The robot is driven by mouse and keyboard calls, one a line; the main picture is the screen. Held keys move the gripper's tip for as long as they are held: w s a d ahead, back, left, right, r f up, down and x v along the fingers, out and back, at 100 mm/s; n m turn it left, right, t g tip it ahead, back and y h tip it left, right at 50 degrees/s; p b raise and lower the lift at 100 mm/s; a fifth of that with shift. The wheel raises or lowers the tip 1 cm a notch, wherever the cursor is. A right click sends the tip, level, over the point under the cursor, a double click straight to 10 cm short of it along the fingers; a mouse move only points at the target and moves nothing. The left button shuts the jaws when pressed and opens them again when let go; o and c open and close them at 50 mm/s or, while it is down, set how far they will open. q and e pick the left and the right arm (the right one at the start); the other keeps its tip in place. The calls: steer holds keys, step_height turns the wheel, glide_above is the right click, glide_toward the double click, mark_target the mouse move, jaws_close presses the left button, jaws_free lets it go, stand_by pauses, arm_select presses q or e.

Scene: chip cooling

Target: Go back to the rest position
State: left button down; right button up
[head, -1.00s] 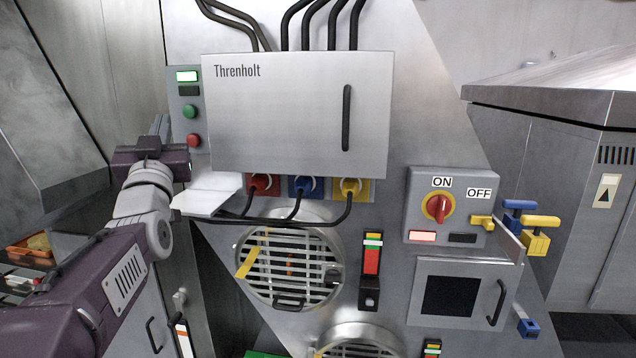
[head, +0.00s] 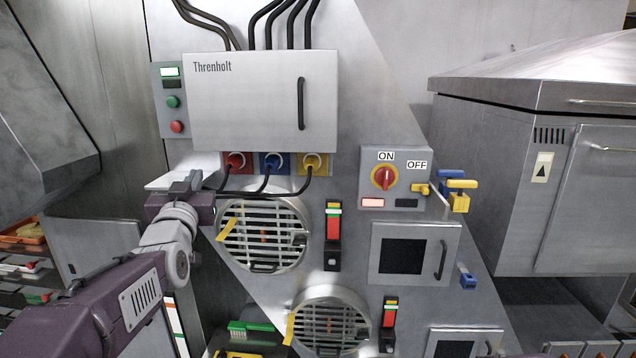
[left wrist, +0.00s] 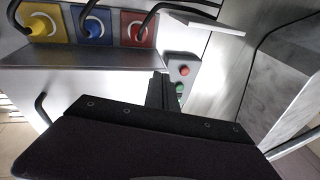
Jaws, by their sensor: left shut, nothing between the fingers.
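My left gripper (head: 188,184) is shut and empty, held in front of the cooling machine's panel. In the head view it overlaps the small pale shelf (head: 160,183), and I cannot tell whether it touches it. In the left wrist view its closed dark fingers (left wrist: 161,92) point toward the panel, near the green and red buttons. The grey Threnholt box (head: 245,105) is closed, with red (head: 236,163), blue (head: 272,162) and yellow (head: 312,162) plugs below it. The button strip (head: 168,88) has a lit screen. My right gripper is out of view.
A switch box (head: 393,178) with a red knob, round grilles (head: 262,235) and a small hatch (head: 408,254) are to the right. A metal cabinet (head: 520,200) stands far right. Trays (head: 22,262) of coloured items lie at far left.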

arm_select(q)
steer(key=s+d+f+m+g+h, duration=0.1)
steer(key=s+d+f+g, duration=0.15)
steer(key=f, duration=0.75)
steer(key=s+d+f+g+h, duration=0.1)
steer(key=s+d+f+g, duration=0.2)
steer(key=f, duration=0.8)
steer(key=s+d+f+m+g+h, duration=0.1)
steer(key=s+d+f+g, duration=0.2)
steer(key=f, duration=0.7)
steer(key=s+f+g, duration=0.5)
steer(key=s+f, duration=0.1)
steer(key=s, duration=0.4)
steer(key=s+f+n+g, duration=0.1)
steer(key=s+f+g, duration=0.4)
steer(key=s, duration=0.5)
steer(key=shift+s+a+f+h, duration=0.15)
steer(key=shift+a+f+h, duration=0.15)
steer(key=shift+f, duration=0.65)
steer(key=shift+d, duration=0.1)
